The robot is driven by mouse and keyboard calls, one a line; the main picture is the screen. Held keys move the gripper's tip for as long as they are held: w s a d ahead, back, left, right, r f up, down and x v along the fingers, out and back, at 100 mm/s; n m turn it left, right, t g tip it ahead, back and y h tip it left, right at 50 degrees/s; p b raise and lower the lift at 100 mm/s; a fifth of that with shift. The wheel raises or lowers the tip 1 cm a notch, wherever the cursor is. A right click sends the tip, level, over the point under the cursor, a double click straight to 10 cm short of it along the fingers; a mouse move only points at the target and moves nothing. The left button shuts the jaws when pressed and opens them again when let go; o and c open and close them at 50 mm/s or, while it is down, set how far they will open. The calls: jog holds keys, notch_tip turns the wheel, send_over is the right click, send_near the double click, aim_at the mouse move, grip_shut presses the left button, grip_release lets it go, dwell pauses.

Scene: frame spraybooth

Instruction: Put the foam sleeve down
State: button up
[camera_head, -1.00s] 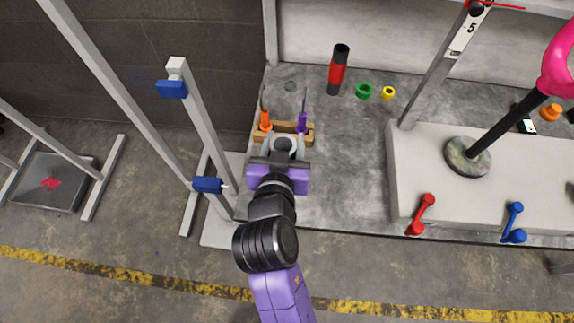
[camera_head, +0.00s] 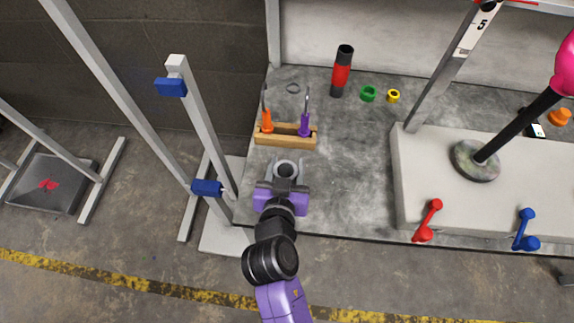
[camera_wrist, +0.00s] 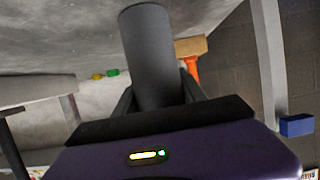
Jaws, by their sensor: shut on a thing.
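The foam sleeve is a dark grey tube (camera_wrist: 150,55), large in the middle of the wrist view. In the head view its round hollow end (camera_head: 286,169) shows between my fingers. My gripper (camera_head: 286,172) is shut on the sleeve, over the left part of the grey bench top (camera_head: 350,180), in front of the wooden tool rack. I cannot tell whether the sleeve touches the bench.
The wooden rack (camera_head: 285,138) holds an orange-handled tool (camera_head: 267,122) and a purple-handled tool (camera_head: 304,123). A red and black cylinder (camera_head: 342,72), a green ring (camera_head: 368,94) and a yellow ring (camera_head: 393,96) stand behind. A raised pale block (camera_head: 425,175) bounds the right. Bench between is clear.

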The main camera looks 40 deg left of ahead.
jog(key=shift+f, duration=0.1)
jog(key=o, duration=1.5)
